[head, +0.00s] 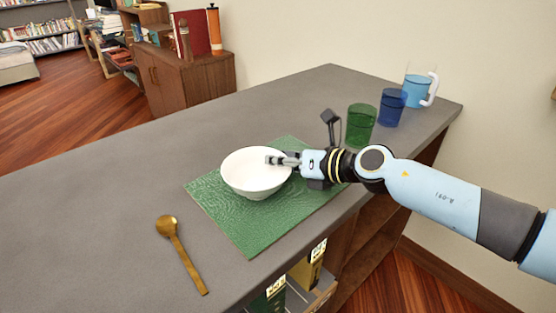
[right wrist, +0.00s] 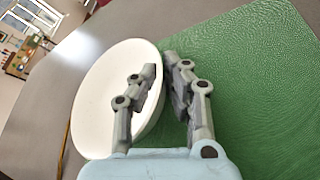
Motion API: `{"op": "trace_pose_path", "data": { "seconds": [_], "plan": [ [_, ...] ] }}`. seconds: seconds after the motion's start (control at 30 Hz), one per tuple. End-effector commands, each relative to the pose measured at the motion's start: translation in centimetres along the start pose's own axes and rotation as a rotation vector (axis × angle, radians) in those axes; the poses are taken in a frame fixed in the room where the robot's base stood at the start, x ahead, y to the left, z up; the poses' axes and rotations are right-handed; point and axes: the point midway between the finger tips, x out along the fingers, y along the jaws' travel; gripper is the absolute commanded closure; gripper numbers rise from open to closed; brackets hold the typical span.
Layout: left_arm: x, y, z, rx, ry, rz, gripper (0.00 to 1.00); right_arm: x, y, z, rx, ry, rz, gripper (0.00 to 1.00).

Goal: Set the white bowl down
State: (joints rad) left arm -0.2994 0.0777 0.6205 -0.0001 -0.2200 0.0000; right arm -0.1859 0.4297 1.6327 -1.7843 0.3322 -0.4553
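The white bowl (head: 250,181) is upright, over the left part of the green mat (head: 290,210) on the grey counter. Whether its base touches the mat or hangs just above it, I cannot tell. My right gripper (head: 272,160) comes in from the right and is shut on the bowl's right rim. In the right wrist view, one finger of my gripper (right wrist: 160,68) is inside the bowl (right wrist: 105,95) and the other outside, over the mat (right wrist: 250,80). The bowl is empty where I see inside. My left gripper is not in view.
A golden spoon (head: 179,250) lies left of the mat. A green glass (head: 361,124), a blue glass (head: 391,107) and a clear pitcher of blue liquid (head: 417,91) stand towards the back right. The counter's left part (head: 80,200) is clear.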

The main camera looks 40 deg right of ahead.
Motion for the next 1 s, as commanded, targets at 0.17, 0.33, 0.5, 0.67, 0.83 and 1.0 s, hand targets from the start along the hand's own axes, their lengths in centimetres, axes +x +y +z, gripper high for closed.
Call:
{"op": "trace_pose_path", "data": {
  "seconds": [0.17, 0.33, 0.5, 0.67, 0.83, 1.0],
  "plan": [
    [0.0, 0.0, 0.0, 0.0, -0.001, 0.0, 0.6, 0.0, 0.0, 0.0, 0.0, 0.001, 0.0, 0.71],
    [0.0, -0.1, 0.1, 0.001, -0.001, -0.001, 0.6, 0.0, 0.0, 0.0, 0.0, 0.001, 0.0, 0.71],
    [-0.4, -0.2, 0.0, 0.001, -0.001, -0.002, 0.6, -0.7, 0.1, 0.3, -0.003, 0.003, -0.002, 0.71],
    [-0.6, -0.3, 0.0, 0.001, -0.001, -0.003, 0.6, -3.7, 0.1, 0.2, -0.006, 0.006, -0.001, 0.71],
    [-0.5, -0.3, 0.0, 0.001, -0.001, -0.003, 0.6, -7.9, 0.1, 0.0, -0.004, 0.01, 0.0, 0.71],
    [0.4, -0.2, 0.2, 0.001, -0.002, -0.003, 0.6, -10.7, 0.0, 0.0, -0.006, 0.005, 0.0, 0.71]
  ]
}}
